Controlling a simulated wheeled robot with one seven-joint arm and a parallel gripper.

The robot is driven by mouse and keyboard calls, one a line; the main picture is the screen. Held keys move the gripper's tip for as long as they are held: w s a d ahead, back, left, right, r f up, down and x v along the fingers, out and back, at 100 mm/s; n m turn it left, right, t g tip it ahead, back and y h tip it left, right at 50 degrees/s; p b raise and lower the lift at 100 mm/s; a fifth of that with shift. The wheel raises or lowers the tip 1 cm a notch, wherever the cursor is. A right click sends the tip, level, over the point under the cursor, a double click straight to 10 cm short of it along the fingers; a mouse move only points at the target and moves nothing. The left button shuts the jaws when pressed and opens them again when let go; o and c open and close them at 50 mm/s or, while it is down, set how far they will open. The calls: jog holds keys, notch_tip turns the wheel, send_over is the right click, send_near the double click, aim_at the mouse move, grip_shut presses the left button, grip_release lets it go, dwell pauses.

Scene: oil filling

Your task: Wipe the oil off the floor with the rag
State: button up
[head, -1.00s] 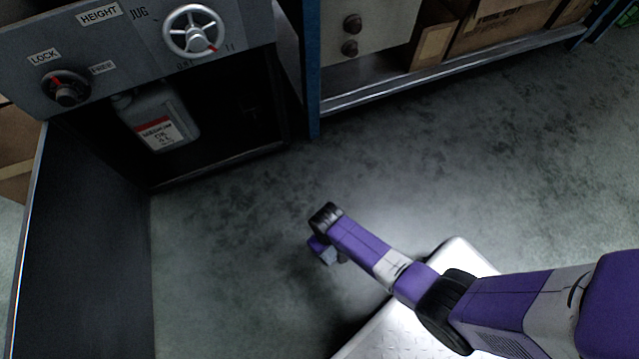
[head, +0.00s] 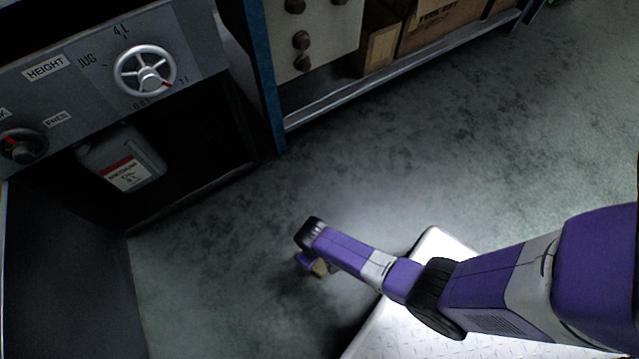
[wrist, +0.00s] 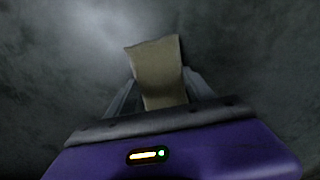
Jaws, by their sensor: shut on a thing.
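My gripper (wrist: 160,92) is shut on the rag (wrist: 157,70), a tan folded cloth that stands out between the two fingers in the wrist view. In the head view a small yellowish bit of the rag (head: 319,268) shows under my wrist, low over the grey floor (head: 230,255). I cannot tell whether the rag touches the floor. The floor has dark mottled patches, and I cannot tell which of them, if any, is oil.
A grey machine with a handwheel (head: 145,70) and knobs stands at the left, with a jug (head: 125,165) in its dark bay. A shelf with a blue post (head: 262,90) and cardboard boxes (head: 440,25) stands at the back. The floor between is clear.

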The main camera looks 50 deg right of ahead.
jog(key=a, duration=0.2)
jog(key=s+a, duration=0.1)
jog(key=a, duration=0.1)
jog(key=shift+a, duration=0.2)
jog(key=d, duration=1)
jog(key=shift+p, duration=0.4)
jog(key=w+a, duration=0.1)
jog(key=a, duration=0.2)
jog(key=w+a, duration=0.1)
jog(key=a, duration=0.2)
jog(key=w+a+b, duration=0.1)
jog(key=w+a, duration=0.1)
jog(key=a, duration=0.2)
jog(key=d, duration=1)
jog(key=shift+s+a+p, duration=0.3)
jog(key=shift+a, duration=0.55)
jog(key=shift+s+a+p, duration=0.25)
jog(key=shift+s+a, duration=0.1)
jog(key=shift+a, duration=0.45)
jog(key=shift+s+a+p, duration=0.3)
jog(key=shift+a, duration=0.55)
notch_tip(320, 180, up, 7)
jog(key=p, duration=0.7)
